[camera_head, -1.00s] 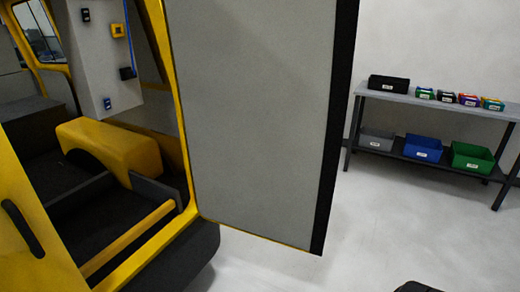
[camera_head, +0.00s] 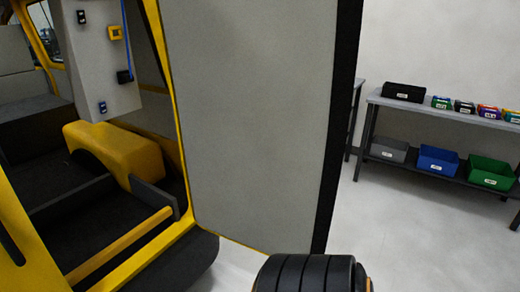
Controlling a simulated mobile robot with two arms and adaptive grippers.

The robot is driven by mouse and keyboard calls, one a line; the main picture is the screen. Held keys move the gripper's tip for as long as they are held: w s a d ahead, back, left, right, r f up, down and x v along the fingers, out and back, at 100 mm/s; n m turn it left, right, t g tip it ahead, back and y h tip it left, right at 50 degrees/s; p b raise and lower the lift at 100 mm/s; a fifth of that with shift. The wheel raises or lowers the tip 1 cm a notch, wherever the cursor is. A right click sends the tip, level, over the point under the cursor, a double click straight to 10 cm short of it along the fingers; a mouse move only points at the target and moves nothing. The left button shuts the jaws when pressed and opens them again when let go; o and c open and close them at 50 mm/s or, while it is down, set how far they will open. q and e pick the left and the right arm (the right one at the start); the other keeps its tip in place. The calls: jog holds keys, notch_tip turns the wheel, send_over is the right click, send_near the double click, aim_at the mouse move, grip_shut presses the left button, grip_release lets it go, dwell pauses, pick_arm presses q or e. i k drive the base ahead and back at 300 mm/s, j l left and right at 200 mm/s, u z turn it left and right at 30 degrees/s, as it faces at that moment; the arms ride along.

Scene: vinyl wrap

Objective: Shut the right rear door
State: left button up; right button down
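The right rear door (camera_head: 255,110) of the yellow vehicle stands open, its grey inner panel facing me and its dark edge on the right. It meets the yellow door frame (camera_head: 172,110) on its left side. A black ribbed part of my own arm (camera_head: 305,275) shows at the bottom, in front of the door's lower right corner. No fingertips of either gripper are in view. I cannot tell whether the arm touches the door.
The vehicle's open cargo space (camera_head: 90,215) lies at the left, with a yellow wheel arch (camera_head: 115,150) inside. Another yellow door (camera_head: 25,235) shows at the left edge. A shelf (camera_head: 440,110) with several bins stands by the right wall. Pale floor (camera_head: 400,240) lies clear between.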

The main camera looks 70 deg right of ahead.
aim_at(263, 90)
jog(key=k+l, duration=0.1)
jog(key=l, duration=0.55)
jog(key=k+l, duration=0.1)
jog(key=l, duration=1.15)
jog(key=k+l, duration=0.15)
jog(key=l, duration=0.5)
jog(key=k+l, duration=0.1)
jog(key=l, duration=0.5)
